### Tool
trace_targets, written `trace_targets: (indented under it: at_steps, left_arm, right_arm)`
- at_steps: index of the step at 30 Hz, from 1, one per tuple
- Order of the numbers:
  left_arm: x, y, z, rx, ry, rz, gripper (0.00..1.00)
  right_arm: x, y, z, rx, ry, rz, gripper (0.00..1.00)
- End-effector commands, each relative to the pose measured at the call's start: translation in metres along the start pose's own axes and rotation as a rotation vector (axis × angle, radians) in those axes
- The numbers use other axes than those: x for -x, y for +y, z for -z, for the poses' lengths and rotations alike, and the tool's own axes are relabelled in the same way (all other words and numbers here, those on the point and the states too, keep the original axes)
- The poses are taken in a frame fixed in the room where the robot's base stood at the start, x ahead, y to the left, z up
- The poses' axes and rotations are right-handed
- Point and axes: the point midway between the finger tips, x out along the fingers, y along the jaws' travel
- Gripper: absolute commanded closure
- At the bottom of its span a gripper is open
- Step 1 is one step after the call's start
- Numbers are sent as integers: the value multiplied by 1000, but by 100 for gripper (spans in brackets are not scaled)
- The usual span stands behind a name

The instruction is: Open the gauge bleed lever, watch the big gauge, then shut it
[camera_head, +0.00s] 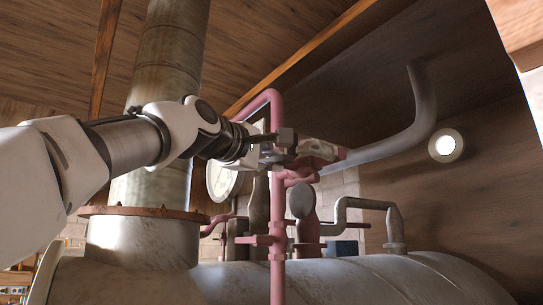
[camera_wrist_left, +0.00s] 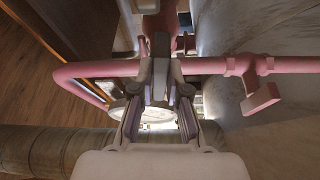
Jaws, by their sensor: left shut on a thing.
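My left gripper (camera_head: 288,146) reaches in from the left to the upper valve on the pink pipe (camera_head: 278,200). Its fingers (camera_wrist_left: 160,75) are shut on what looks like the gauge bleed lever, which they mostly hide, so I cannot tell its angle. The big gauge (camera_head: 221,182) has a round white dial and stands behind my wrist, partly covered. It also shows between the fingers in the left wrist view (camera_wrist_left: 152,115), where its needle is too small to read. My right gripper is not in view.
A second pink lever (camera_head: 262,240) sticks out lower on the same pipe. A large metal tank (camera_head: 350,278) lies below, with a thick column (camera_head: 165,75) at left. A grey bent pipe (camera_head: 424,105) and a round lamp (camera_head: 446,145) are at right.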

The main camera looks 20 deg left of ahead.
Motion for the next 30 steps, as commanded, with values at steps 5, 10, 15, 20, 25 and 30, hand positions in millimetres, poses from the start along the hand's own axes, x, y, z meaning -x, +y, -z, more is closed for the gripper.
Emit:
trace_targets:
  at_steps: [5, 10, 15, 20, 25, 30]
  left_arm:
    - [0, 1, 0, 22, 0, 7, 100]
    - [0, 1, 0, 25, 0, 8, 100]
    - [0, 1, 0, 25, 0, 8, 100]
    - [0, 0, 0, 24, 0, 8, 61]
    - [0, 0, 0, 24, 0, 8, 61]
    - [0, -3, 0, -21, -1, -10, 61]
  right_arm:
    - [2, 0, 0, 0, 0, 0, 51]
    - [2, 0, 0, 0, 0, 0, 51]
    - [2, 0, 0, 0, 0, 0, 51]
    - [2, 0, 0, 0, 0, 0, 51]
    - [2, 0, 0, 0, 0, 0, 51]
    - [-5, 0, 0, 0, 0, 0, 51]
